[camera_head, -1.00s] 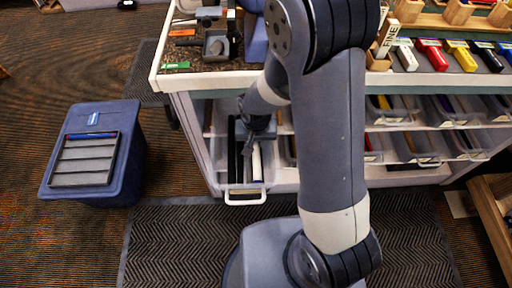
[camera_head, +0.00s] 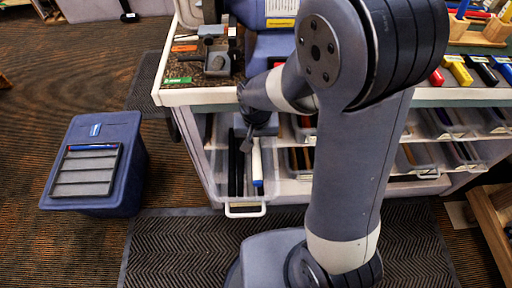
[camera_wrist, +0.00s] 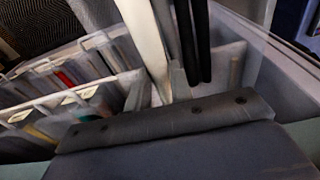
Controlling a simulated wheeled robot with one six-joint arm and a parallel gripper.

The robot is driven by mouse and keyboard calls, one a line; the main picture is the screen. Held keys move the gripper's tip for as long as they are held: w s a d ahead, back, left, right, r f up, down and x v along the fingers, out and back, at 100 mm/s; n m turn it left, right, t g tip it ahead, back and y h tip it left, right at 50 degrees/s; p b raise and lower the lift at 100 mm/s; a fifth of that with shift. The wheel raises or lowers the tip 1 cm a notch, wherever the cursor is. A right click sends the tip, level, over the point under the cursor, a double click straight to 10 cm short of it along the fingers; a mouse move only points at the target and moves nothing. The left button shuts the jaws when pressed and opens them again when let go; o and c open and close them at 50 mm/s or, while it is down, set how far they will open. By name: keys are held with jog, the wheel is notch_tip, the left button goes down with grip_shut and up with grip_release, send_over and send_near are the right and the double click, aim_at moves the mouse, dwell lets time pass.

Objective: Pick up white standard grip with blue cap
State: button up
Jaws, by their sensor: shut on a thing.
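The white grip with a blue cap (camera_head: 257,158) is over the clear pull-out bin (camera_head: 245,210), its blue end toward the bin's front. My gripper (camera_head: 249,140) is at its far end and is shut on it; the fingertips are partly hidden in the head view. In the wrist view the white grip (camera_wrist: 146,38) runs up and away from between my fingers (camera_wrist: 163,92). Black grips (camera_head: 236,165) lie beside it on the left in the head view and show close by in the wrist view (camera_wrist: 192,40).
Neighbouring bins with coloured grips (camera_head: 298,160) line the shelf on the right. The workbench top (camera_head: 205,96) overhangs the bins, with tools on it. A blue tub (camera_head: 128,165) stands on the floor at left. A dark mat (camera_head: 180,240) lies in front.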

aim_at(256, 139)
notch_tip(256, 139, up, 4)
jog(key=shift+r, duration=0.1)
jog(key=s+a, duration=0.3)
jog(key=s, duration=0.5)
jog(key=s+a+b, duration=0.1)
jog(key=s+a, duration=0.3)
jog(key=s, duration=0.4)
jog(key=shift+s+a+f, duration=0.2)
jog(key=shift+a+f, duration=0.05)
jog(key=shift+a, duration=0.05)
notch_tip(256, 139, up, 5)
jog(key=p, duration=0.4)
